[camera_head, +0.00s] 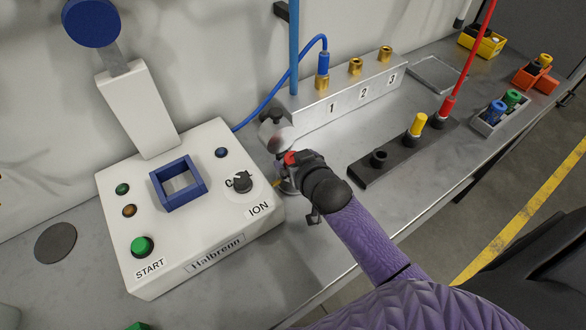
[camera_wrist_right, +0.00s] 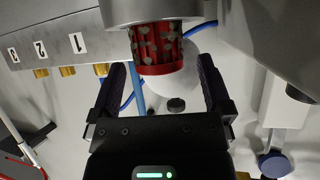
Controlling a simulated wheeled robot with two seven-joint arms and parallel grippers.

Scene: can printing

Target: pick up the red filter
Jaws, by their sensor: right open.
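The red filter (camera_wrist_right: 155,48) shows in the right wrist view as a short red cylinder with grey spots and a plain red rim, against a round grey metal body (camera_wrist_right: 150,10). In the head view only a small red patch of it (camera_head: 290,158) shows, beside a silver fixture (camera_head: 277,133). My right gripper (camera_head: 296,164) is at the fixture and largely covers the filter. In the wrist view its two dark fingers (camera_wrist_right: 160,80) stand apart, one to each side of the filter's line, with a gap to it. My left gripper is not in view.
A white machine (camera_head: 225,225) with buttons and a blue square frame (camera_head: 178,183) stands left of the gripper. A metal block numbered 1 to 3 (camera_head: 345,98) is behind. A black rack (camera_head: 397,158) with a yellow-topped plug is to the right. Bare bench lies in front.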

